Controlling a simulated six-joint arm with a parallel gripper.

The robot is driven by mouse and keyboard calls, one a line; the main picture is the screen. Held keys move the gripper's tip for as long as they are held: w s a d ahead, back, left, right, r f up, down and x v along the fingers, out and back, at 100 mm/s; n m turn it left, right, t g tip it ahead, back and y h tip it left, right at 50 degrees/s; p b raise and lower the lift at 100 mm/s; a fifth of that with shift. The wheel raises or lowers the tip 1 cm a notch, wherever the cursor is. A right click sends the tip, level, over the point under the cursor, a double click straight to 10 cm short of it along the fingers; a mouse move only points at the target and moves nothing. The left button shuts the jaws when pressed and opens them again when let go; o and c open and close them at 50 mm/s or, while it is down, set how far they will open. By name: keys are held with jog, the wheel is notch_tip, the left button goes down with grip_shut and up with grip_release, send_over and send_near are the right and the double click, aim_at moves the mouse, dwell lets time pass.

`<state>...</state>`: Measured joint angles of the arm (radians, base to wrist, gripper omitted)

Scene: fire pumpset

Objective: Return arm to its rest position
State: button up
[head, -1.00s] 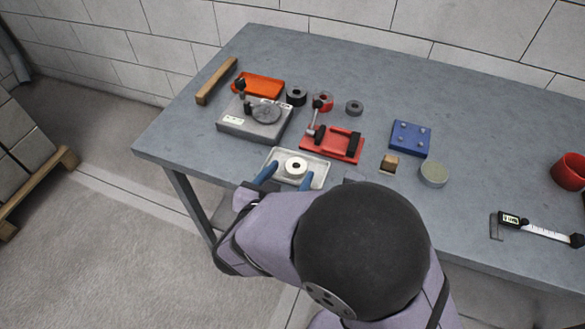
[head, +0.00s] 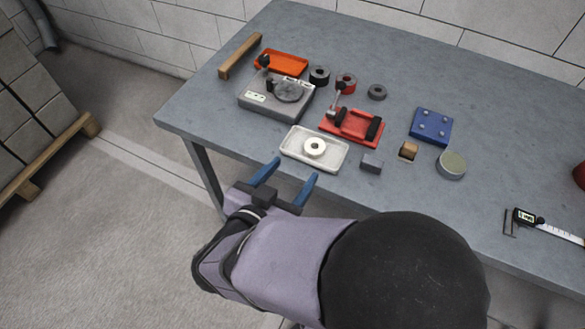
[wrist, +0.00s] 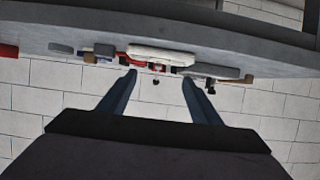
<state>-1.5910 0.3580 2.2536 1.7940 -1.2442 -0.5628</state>
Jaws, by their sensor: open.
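My gripper (head: 287,183) has two blue fingers, spread apart with nothing between them. In the head view it is off the front edge of the grey table (head: 480,200), short of the white tray (head: 333,165). A white ring (head: 314,147) lies in the tray. In the wrist view the gripper (wrist: 158,95) points toward the table, which shows edge-on and upside down, with the white tray (wrist: 160,56) beyond the fingertips.
Behind the tray are a grey device (head: 268,100), a red fixture (head: 350,128) and an orange tray (head: 284,62). Open floor lies left of the table.

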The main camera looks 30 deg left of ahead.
jog(key=w+a+r+g+y+p, duration=0.2)
jog(key=w+r+g+y+p, duration=0.15)
jog(key=w, duration=0.25)
jog(key=d+f+g, duration=0.1)
jog(key=d+g, duration=0.1)
jog(key=d, duration=0.1)
jog(key=d+f+m+g+y+p, duration=0.1)
jog(key=d+g, duration=0.1)
jog(key=s+d+f+g+y, duration=0.1)
jog(key=d+g, duration=0.2)
jog(key=shift+s+d+f+m+p, duration=0.1)
jog(key=shift+d+f+m+p, duration=0.2)
jog(key=shift+f, duration=0.05)
jog(key=s+d+f+g+b, duration=0.15)
jog(key=s+d+g, duration=0.25)
jog(key=s+d, duration=0.45)
jog(key=w+d+f+n+h+b, duration=0.1)
jog(key=d+f+h+b, duration=0.2)
jog(key=d, duration=0.5)
jog(key=w+d+f+h+b, duration=0.15)
jog(key=d+f, duration=0.25)
jog(key=d, duration=0.4)
notch_tip(320, 180, up, 14)
jog(key=h+p, duration=0.1)
jog(key=p, duration=1.4)
jog(key=shift+w+d+r+n+t, duration=0.25)
jog(key=shift+w+d+n+t, duration=0.1)
jog(key=shift+d+t, duration=0.1)
